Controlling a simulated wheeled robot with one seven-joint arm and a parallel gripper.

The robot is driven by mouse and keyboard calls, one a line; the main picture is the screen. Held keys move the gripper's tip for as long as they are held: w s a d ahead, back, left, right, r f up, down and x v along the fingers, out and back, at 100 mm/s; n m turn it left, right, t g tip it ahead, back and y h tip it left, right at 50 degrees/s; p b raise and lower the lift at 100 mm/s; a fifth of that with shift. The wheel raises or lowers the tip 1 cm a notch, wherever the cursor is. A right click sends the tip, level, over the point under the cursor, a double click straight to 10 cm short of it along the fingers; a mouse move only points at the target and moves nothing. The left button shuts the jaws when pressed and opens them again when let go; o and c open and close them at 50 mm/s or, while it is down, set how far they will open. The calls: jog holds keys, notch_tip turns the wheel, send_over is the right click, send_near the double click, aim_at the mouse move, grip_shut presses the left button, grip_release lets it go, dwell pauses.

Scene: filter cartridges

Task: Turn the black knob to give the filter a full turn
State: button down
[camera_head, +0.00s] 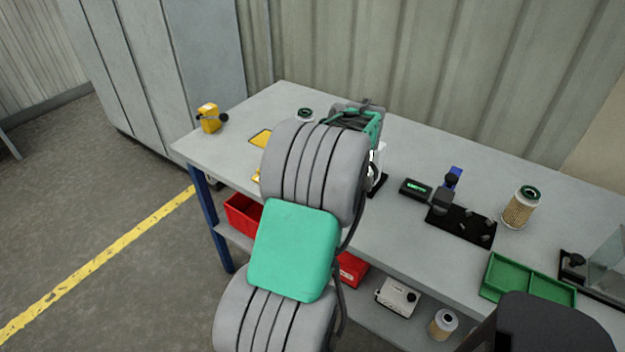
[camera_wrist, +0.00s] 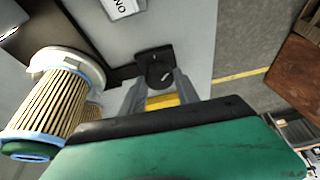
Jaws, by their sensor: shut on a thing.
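The black knob (camera_wrist: 154,66), with a pale mark on its face, shows in the wrist view between the tips of my gripper (camera_wrist: 155,80). My gripper is shut on it. Its two grey fingers reach forward on either side, and a yellow patch shows between them. A pleated filter (camera_wrist: 48,108) with a white collar, blue rims and a green end is at the left of the wrist view, apart from my fingers. Part of a second pleated surface shows behind it. In the head view my arm hides the knob and the fingers.
The grey workbench (camera_head: 425,240) carries a yellow box (camera_head: 210,118) at the far left, a small black display (camera_head: 415,189), another filter (camera_head: 520,207) standing upright, and a green tray (camera_head: 528,280) near the front. Red bins (camera_head: 243,215) are on the shelf below.

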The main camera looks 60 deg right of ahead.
jog(key=n+y, duration=0.1)
jog(key=n, duration=0.1)
jog(key=n+p, duration=0.1)
jog(key=n, duration=0.1)
jog(key=shift+d+r+n+y, duration=0.1)
jog(key=shift+d+n+y, duration=0.05)
jog(key=shift+n+y, duration=0.2)
jog(key=shift+d+n+g+y+p, duration=0.15)
jog(key=shift+n+y+p, duration=0.55)
jog(key=shift+n, duration=0.55)
jog(key=shift+a+n+g+y+p, duration=0.15)
jog(key=shift+n+y+p, duration=0.2)
jog(key=shift+n+p, duration=0.7)
jog(key=shift+n, duration=0.25)
jog(key=c, duration=0.9)
grip_release()
jog(key=shift+d, duration=0.1)
jog(key=p+v, duration=0.4)
jog(key=v, duration=0.3)
jog(key=shift+r, duration=0.3)
